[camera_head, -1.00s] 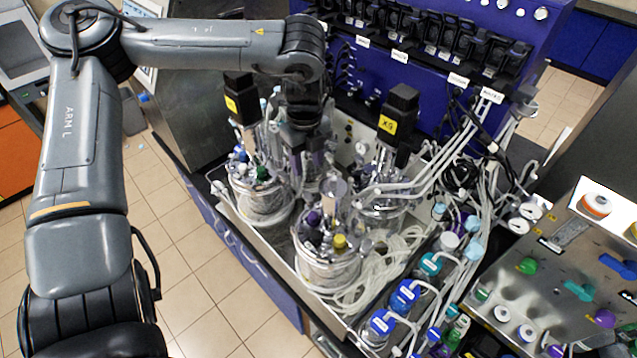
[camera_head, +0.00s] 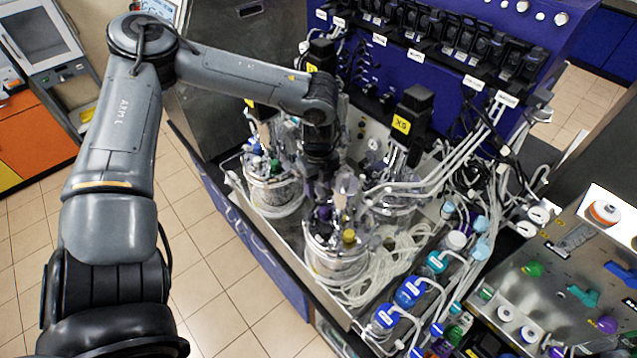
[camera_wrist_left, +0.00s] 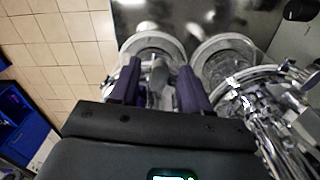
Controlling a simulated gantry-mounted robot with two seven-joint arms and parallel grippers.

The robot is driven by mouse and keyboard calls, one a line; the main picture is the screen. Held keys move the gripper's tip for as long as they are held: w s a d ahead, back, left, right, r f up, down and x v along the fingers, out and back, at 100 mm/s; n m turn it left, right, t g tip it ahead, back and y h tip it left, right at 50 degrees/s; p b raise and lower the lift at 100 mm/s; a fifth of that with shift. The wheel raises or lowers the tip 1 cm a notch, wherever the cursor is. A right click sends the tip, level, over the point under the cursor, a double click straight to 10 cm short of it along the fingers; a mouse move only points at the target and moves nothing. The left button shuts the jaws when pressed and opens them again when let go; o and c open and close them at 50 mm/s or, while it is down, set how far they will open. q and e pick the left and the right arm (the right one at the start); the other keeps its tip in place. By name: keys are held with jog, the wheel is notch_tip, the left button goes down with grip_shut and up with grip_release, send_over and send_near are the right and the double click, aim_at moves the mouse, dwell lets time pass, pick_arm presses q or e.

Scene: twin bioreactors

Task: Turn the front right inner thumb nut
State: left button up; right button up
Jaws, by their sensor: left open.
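A glass vessel (camera_head: 337,262) with a crowded metal head plate stands nearest the front of the bioreactor bench. A yellow cap (camera_head: 349,237) sits on its lid. The thumb nuts are too small and cluttered to tell apart. My left gripper (camera_head: 325,195) points down at the top of this vessel, among its fittings. In the left wrist view its two purple fingers (camera_wrist_left: 160,88) are apart, with metallic fittings seen between and beyond them. I cannot tell whether the fingers touch a nut. My right gripper is not in view.
Another vessel (camera_head: 273,190) stands to the left, behind, with more glassware at the back. A black motor with a yellow label (camera_head: 402,125) rises close to the right. Looped tubing (camera_head: 385,265) and blue-capped bottles (camera_head: 410,291) crowd the right side. Tiled floor (camera_head: 215,270) lies open at left.

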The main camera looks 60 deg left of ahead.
pick_arm(q)
grip_shut()
dwell(0.3)
